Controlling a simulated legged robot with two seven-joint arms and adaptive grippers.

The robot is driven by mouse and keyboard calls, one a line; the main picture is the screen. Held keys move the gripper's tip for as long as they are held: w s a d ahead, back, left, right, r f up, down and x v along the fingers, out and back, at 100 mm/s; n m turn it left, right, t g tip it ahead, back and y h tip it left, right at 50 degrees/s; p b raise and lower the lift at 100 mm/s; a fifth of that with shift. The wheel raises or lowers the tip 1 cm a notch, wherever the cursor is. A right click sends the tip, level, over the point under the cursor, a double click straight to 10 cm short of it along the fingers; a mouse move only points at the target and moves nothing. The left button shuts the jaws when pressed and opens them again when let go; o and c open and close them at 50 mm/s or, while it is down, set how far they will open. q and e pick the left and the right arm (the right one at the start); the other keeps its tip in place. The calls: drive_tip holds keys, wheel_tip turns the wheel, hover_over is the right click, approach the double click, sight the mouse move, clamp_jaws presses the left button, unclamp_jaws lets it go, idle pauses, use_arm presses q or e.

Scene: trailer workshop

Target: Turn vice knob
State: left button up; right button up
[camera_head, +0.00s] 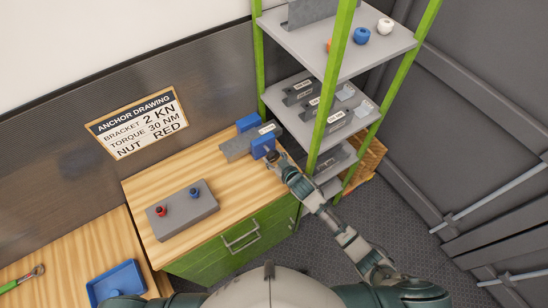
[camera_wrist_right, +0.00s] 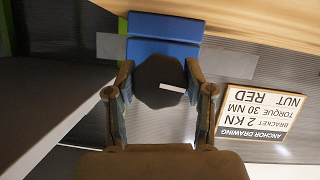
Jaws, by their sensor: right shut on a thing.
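The blue vice (camera_head: 262,146) sits at the back right corner of the wooden bench, with a grey metal bracket (camera_head: 238,146) at its jaws. In the right wrist view the blue vice body (camera_wrist_right: 163,38) is at the top, with the dark round knob (camera_wrist_right: 160,80) in front of it. My right gripper (camera_wrist_right: 160,92) has its fingers on both sides of the knob and is shut on it. In the head view my right gripper (camera_head: 275,158) reaches the near face of the vice and hides the knob. My left gripper is not in view.
A grey block (camera_head: 183,214) with a red and a blue knob stands on the bench. A green-posted shelf (camera_head: 340,45) rises close to my right arm. A blue tray (camera_head: 117,284) lies on the lower left table. An anchor drawing sign (camera_head: 138,122) hangs behind.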

drive_tip(key=shift+n+t+h+p, duration=0.3)
drive_tip(key=shift+n+h, duration=0.1)
drive_tip(key=shift+n, duration=0.3)
drive_tip(key=shift+s+n+t+h, duration=0.1)
drive_tip(key=shift+n+t+h, duration=0.3)
drive_tip(key=shift+n, duration=0.4)
drive_tip(key=n+t+h+b, duration=0.1)
drive_tip(key=n+b, duration=0.1)
drive_tip(key=shift+n, duration=0.4)
drive_tip(key=shift+r+n+t+b, duration=0.15)
drive_tip(key=shift+n+t+b, duration=0.25)
drive_tip(key=shift+n+b, duration=0.1)
